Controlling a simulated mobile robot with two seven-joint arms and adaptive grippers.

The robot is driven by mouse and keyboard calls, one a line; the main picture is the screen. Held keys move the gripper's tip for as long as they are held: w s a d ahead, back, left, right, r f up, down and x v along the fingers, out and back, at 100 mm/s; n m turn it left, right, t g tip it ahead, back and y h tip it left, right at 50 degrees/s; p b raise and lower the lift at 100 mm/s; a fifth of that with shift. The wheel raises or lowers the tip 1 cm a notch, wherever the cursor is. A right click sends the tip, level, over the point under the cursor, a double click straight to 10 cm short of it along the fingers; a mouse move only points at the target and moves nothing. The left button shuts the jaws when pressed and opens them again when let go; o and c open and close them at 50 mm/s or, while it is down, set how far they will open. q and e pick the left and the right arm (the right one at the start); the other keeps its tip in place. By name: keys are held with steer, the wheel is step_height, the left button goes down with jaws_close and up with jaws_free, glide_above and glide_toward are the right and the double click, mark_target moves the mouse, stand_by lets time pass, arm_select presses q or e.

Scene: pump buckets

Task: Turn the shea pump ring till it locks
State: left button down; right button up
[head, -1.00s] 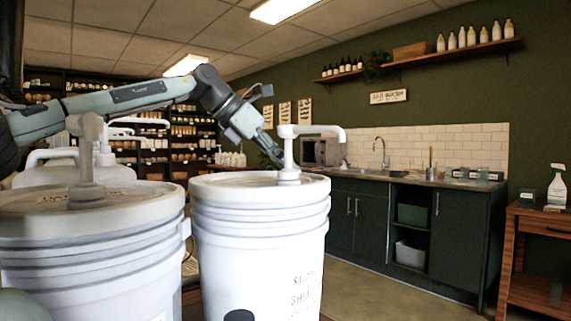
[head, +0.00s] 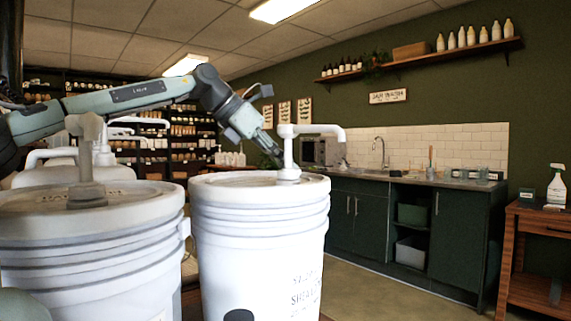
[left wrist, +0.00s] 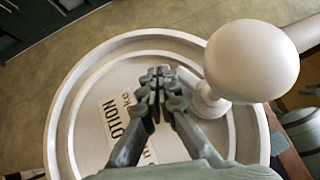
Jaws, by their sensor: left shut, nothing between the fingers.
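The shea pump bucket (head: 262,245) is white and stands in the middle of the head view, with SHEA lettering on its side. Its pump (head: 289,150) rises upright from the lid, spout to the right. The ring (head: 289,176) sits at the pump's base on the lid. My left gripper (head: 278,158) is shut and empty, just left of the pump stem above the lid. In the left wrist view its closed fingertips (left wrist: 160,78) are beside the ring (left wrist: 207,102), which the round pump head (left wrist: 251,61) partly hides. Contact cannot be told. My right gripper is not in view.
A second white pump bucket (head: 90,240) stands close on the left, under my left arm. More white pump containers (head: 100,160) are behind it. A sink counter (head: 410,179) runs along the back wall. A wooden table (head: 540,225) with a spray bottle (head: 557,186) is at right.

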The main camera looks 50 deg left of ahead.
arm_select(q)
steer(key=shift+s+d+f+b, duration=0.1)
steer(key=shift+s+d+b, duration=0.2)
steer(key=shift+b, duration=0.1)
steer(key=shift+s+d, duration=0.2)
steer(key=shift+s, duration=0.15)
